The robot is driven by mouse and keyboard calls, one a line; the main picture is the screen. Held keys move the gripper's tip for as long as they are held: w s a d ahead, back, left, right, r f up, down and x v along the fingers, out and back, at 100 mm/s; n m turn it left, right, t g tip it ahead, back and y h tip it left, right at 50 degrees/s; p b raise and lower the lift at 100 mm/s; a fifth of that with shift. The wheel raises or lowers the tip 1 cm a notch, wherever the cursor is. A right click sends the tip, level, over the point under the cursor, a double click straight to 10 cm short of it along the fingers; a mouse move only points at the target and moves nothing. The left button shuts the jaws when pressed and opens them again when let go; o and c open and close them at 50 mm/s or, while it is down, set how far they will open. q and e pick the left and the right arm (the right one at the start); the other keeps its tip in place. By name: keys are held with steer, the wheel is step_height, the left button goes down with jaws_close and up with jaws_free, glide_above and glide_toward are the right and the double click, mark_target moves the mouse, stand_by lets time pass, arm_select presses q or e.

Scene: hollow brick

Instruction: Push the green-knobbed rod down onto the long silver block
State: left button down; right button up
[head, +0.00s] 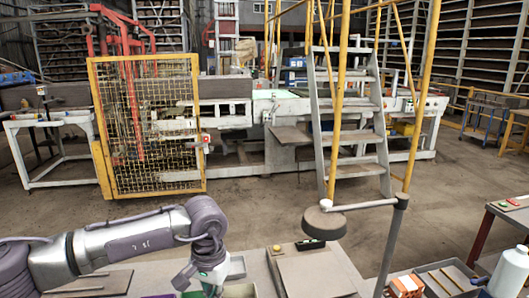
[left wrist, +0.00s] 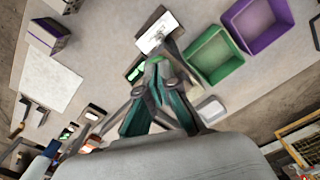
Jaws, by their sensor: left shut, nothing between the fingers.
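My left gripper (head: 203,280) is low over the near bench in the head view, partly cut off by the bottom edge. In the left wrist view its teal fingers (left wrist: 154,64) meet at the tips, shut and empty. Just beyond the tips lies a pale, silvery block (left wrist: 160,33) on a darker base. A small green piece (left wrist: 137,70) shows beside the tips, at their left. I cannot tell whether it is the rod's green knob, or whether it touches the block or the fingers. No rod shaft is clear. My right gripper is not in view.
A green bin (left wrist: 213,55) and a purple bin (left wrist: 258,24) stand right of the fingers. A dark-sided box (left wrist: 47,36) is at upper left. In the head view, a white bottle (head: 511,274) and orange bricks (head: 407,286) are at right. A caged machine (head: 150,125) stands behind.

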arm_select(q)
steer(key=shift+r, duration=0.1)
steer(key=shift+r+p, duration=1.25)
steer(key=shift+r, duration=2.2)
steer(key=shift+f, duration=0.15)
